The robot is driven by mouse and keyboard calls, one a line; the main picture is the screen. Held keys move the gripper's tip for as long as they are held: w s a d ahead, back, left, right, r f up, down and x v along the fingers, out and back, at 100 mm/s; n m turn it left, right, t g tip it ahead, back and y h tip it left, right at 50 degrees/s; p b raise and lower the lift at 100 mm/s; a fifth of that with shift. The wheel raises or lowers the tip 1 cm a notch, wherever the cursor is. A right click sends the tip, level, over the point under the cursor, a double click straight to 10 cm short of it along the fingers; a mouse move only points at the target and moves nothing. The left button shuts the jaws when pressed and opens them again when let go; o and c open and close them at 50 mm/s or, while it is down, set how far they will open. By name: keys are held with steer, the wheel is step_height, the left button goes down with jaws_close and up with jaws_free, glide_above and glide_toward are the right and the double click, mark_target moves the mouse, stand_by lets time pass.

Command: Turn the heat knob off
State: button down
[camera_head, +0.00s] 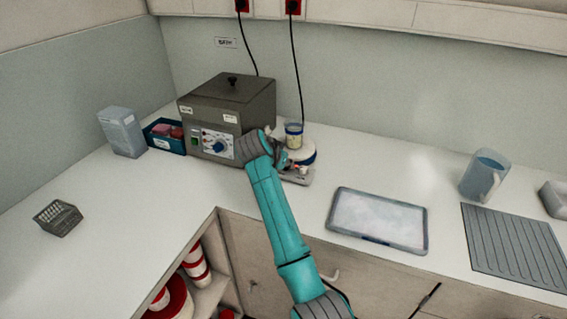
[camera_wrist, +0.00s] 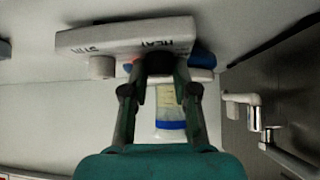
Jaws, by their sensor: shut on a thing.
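The hot plate stirrer (camera_head: 299,177) stands on the counter beside the grey box, with a white round top. In the wrist view its white front panel (camera_wrist: 105,40) appears upside down, lettered STIR and HEAT. The pale stir knob (camera_wrist: 102,67) is clear of my fingers. My gripper (camera_wrist: 160,72) is at the HEAT side, its fingers closed around the heat knob, which they mostly hide. The knob's pointer cannot be made out. A beaker (camera_head: 294,136) with yellowish contents and a blue band stands on the plate; it also shows beyond my fingers in the wrist view (camera_wrist: 168,105).
A grey box (camera_head: 228,100) with a dial panel stands close left of my gripper. A blue bin (camera_head: 165,137) and a pale container (camera_head: 121,131) are further left. A tray (camera_head: 378,219), a jug (camera_head: 484,176) and a ribbed mat (camera_head: 514,245) lie right. The front-left counter is mostly clear.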

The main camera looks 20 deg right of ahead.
steer(key=n+y, duration=0.1)
steer(key=n+t+y, duration=0.1)
steer(key=n, duration=0.1)
steer(key=n+t+y, duration=0.1)
steer(key=n, duration=0.1)
steer(key=shift+s+d+y, duration=0.1)
steer(key=shift+d+y, duration=0.2)
steer(key=shift+y, duration=0.1)
steer(key=n+y, duration=0.2)
steer(key=n, duration=0.1)
steer(key=n+y, duration=0.2)
steer(key=n, duration=0.1)
steer(key=shift+d+y, duration=0.1)
steer(key=shift+y, duration=0.2)
steer(key=shift+n, duration=0.4)
steer(key=c, duration=0.9)
jaws_free()
steer(key=shift+r, duration=0.1)
steer(key=v, duration=1.2)
steer(key=shift+d, duration=0.1)
